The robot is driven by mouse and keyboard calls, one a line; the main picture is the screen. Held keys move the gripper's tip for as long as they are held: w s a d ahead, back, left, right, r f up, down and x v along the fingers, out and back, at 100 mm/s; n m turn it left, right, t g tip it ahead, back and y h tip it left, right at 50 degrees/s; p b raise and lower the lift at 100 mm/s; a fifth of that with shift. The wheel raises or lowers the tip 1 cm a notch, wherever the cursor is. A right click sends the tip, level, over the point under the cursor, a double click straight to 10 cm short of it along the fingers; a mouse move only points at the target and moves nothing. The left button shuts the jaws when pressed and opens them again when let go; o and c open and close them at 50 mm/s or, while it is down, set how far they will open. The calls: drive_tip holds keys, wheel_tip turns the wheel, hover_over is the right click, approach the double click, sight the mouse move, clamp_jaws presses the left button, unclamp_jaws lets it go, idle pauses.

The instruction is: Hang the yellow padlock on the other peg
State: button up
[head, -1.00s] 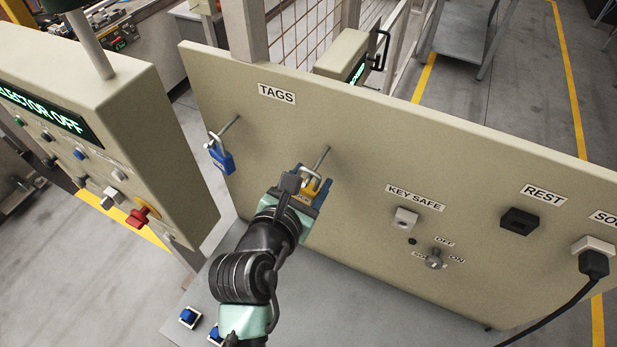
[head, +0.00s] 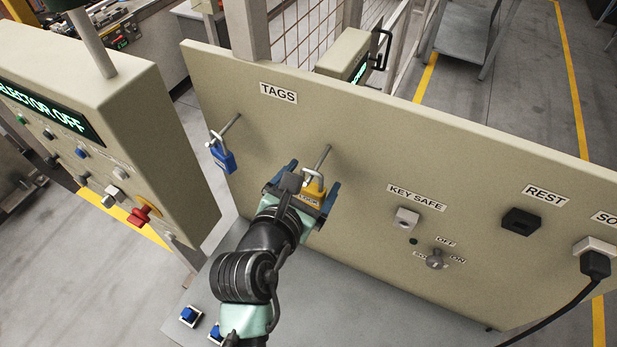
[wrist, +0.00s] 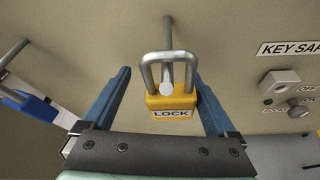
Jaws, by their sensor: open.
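The yellow padlock (head: 314,190) hangs by its shackle on the right peg (head: 323,157) under the TAGS label. In the wrist view the padlock (wrist: 172,98) hangs upright, its LOCK label facing me and the peg's end inside the shackle. The blue padlock (head: 223,159) hangs on the left peg (head: 231,124).
To the right on the panel (head: 370,140) are the key safe (head: 406,219), a knob (head: 435,260), the REST block (head: 520,221) and a plug with a black cable (head: 594,262). A selector box (head: 130,130) with a red button stands at the left.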

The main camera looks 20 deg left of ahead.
drive_tip(key=b+v, duration=0.2)
drive_tip(key=v, duration=1.1)
drive_tip(key=w+d+r+m+t+b, duration=0.25)
drive_tip(key=w+r+m, duration=0.25)
drive_tip(key=r+m, duration=0.3)
drive_tip(key=w+d+r+m+t+b, duration=0.1)
drive_tip(key=w+r+m+t+b, duration=0.2)
drive_tip(key=r+m, duration=0.45)
drive_tip(key=s+d+r+m+t+b, duration=0.1)
drive_tip(key=d+r+m+t, duration=0.3)
drive_tip(key=r+m, duration=0.5)
drive_tip(key=s+d+r+m+t+b, duration=0.1)
drive_tip(key=s+d+r+m+t, duration=0.1)
drive_tip(key=d+r+m+t, duration=0.2)
drive_tip(key=d+r+m, duration=0.3)
drive_tip(key=r+m, duration=0.2)
drive_tip(key=r, duration=0.1)
drive_tip(key=shift+s+r+h, duration=0.4)
drive_tip(key=shift+m, duration=0.25)
